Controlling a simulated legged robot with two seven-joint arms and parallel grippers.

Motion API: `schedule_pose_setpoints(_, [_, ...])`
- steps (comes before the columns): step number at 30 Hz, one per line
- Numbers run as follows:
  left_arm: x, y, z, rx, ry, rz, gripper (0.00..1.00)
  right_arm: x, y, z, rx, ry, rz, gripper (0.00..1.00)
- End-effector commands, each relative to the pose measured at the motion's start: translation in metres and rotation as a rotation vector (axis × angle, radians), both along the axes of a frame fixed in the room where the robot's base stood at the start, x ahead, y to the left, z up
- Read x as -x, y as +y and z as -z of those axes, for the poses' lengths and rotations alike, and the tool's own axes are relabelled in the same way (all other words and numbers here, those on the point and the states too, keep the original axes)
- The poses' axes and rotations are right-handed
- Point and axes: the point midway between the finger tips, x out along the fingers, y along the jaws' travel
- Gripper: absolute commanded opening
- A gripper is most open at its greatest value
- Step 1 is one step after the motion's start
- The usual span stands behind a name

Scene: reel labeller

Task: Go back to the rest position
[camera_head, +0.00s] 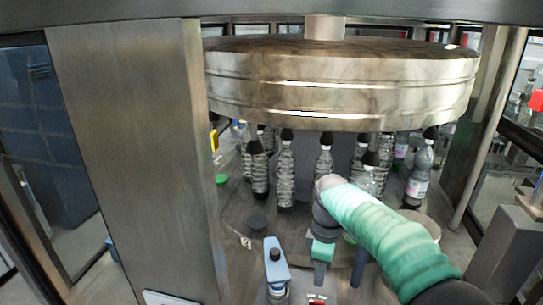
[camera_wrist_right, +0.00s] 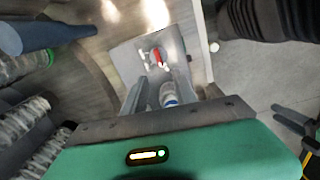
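My right arm reaches in from the lower right in a green sleeve in the head view. My right gripper (camera_head: 321,268) points down in front of the carousel, low in the picture. In the right wrist view the two grey fingers of the gripper (camera_wrist_right: 161,84) stand apart. A small white and blue item (camera_wrist_right: 168,95) shows between or beyond them; I cannot tell whether it touches a finger, and nothing looks clamped. My left gripper is in neither view.
A large round metal drum (camera_head: 340,85) hangs over several dark-capped bottles (camera_head: 286,170). A wide metal column (camera_head: 130,150) stands left. A blue fixture (camera_head: 275,262) is close beside my right gripper. A grey plate (camera_wrist_right: 130,60) carries a red item (camera_wrist_right: 156,55). Open floor (camera_wrist_right: 245,85) lies right of the plate.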

Motion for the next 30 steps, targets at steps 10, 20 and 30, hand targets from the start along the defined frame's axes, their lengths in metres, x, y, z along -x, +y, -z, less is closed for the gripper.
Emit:
schedule_pose_setpoints(10, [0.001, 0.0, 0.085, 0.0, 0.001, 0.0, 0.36, 0.142, -0.025, 0.18, -0.079, -0.139, 0.805, 0.34])
schedule_pose_setpoints(20, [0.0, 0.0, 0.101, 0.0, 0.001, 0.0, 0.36, 0.217, -0.038, 0.232, -0.162, -0.185, 1.181, 0.34])
schedule_pose_setpoints(30, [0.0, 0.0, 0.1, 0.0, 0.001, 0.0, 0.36, 0.217, -0.038, 0.231, -0.16, -0.183, 1.177, 0.34])
